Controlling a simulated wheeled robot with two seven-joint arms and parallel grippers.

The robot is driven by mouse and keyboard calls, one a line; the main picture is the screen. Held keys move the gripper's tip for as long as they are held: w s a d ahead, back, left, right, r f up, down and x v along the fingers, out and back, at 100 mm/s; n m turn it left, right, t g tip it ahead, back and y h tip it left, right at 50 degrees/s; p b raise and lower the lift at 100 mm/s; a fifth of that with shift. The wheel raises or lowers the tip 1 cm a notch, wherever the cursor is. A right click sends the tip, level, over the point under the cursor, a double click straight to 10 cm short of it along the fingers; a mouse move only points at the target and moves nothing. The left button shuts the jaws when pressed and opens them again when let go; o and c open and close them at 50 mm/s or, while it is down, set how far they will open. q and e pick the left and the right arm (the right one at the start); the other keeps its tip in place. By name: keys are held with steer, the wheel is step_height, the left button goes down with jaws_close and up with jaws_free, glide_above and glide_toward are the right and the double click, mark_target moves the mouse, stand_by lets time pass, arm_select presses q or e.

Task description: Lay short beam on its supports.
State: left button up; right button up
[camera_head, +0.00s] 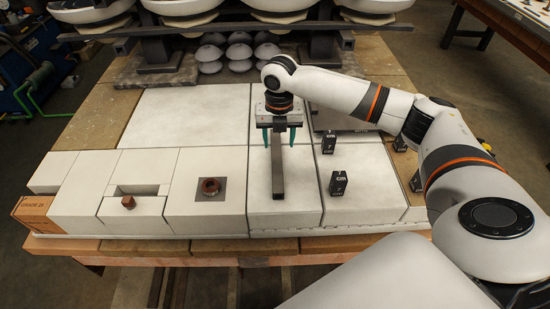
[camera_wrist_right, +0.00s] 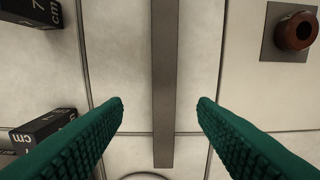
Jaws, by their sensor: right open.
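The short beam is a narrow dark grey bar (camera_head: 279,178) lying lengthwise on the pale tiles, with its near end towards me. My right gripper (camera_head: 278,144) is above its far part, fingers pointing down and open, one green finger on each side. In the right wrist view the beam (camera_wrist_right: 165,70) runs between the two spread fingers (camera_wrist_right: 160,103), with a gap on both sides. Small black blocks marked in cm, possibly the supports, stand to the right: one near (camera_head: 338,183), one farther back (camera_head: 328,142). My left gripper is out of view.
More black blocks (camera_head: 400,143) are partly behind my right arm. A brown ring-shaped piece (camera_head: 210,187) sits on a grey square to the left, and a small brown piece (camera_head: 128,202) in a notch. A wooden block marked grade (camera_head: 33,214) is at the left edge. Insulator stacks stand behind.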

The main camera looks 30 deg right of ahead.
mark_target(277, 158)
steer(key=shift+f, duration=0.75)
steer(key=shift+w+f, duration=0.1)
steer(key=shift+f, duration=0.25)
steer(key=f, duration=0.5)
steer(key=shift+w+a, duration=0.1)
steer(key=shift+a, duration=0.1)
steer(key=shift+f, duration=0.2)
steer(key=shift+c, duration=0.4)
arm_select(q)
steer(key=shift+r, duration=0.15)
arm_select(e)
jaws_close()
